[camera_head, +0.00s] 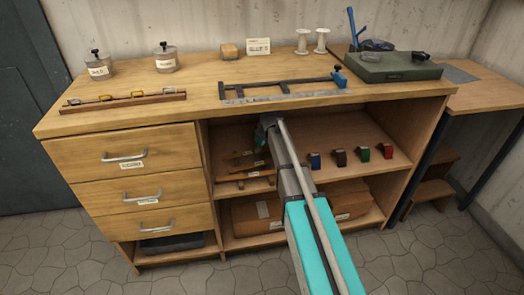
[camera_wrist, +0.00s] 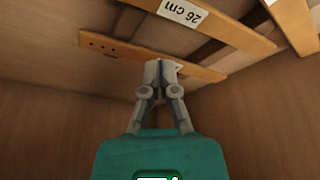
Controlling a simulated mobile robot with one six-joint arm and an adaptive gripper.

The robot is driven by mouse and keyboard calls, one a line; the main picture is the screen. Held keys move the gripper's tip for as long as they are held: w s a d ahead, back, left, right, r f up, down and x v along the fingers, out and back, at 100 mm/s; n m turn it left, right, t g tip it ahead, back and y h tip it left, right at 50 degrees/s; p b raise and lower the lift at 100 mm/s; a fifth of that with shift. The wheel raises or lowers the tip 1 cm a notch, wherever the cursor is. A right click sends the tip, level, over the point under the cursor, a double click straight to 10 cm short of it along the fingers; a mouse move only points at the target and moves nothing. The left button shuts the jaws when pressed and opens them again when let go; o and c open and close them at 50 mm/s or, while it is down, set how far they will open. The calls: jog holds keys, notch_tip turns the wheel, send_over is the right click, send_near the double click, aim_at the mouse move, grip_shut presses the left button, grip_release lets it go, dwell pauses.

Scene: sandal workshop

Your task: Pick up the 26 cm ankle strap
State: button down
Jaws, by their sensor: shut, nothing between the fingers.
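The 26 cm ankle strap (camera_wrist: 235,31) is a flat tan leather strip at the top of the wrist view. Its white label reads "26 cm" upside down. My gripper (camera_wrist: 164,64) is shut and empty. Its fingertips overlap a nearer tan strap (camera_wrist: 112,47) with small holes, partly hiding that strap's pale label; I cannot tell whether they touch it. The 26 cm strap is beyond the fingertips. In the head view several straps (camera_head: 245,176) lie in the upper cubby, left of my arm, their labels too small to read.
Another labelled strap (camera_wrist: 292,22) is at the upper right of the wrist view. The wooden bench top (camera_head: 205,95) overhangs the cubby. Drawers (camera_head: 130,160) close its left side.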

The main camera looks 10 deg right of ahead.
aim_at(271, 162)
jog(key=shift+f+b, duration=1.5)
jog(key=shift+f, duration=0.35)
jog(key=shift+s+d+r, duration=0.15)
jog(key=shift+s+d, duration=0.1)
jog(key=shift+s, duration=0.15)
jog(key=shift+s+d, duration=0.1)
jog(key=shift+s+d, duration=0.9)
jog(key=shift+s, duration=0.3)
jog(key=shift+s+d, duration=0.9)
jog(key=shift+s, duration=0.3)
jog(key=shift+w+a, duration=0.1)
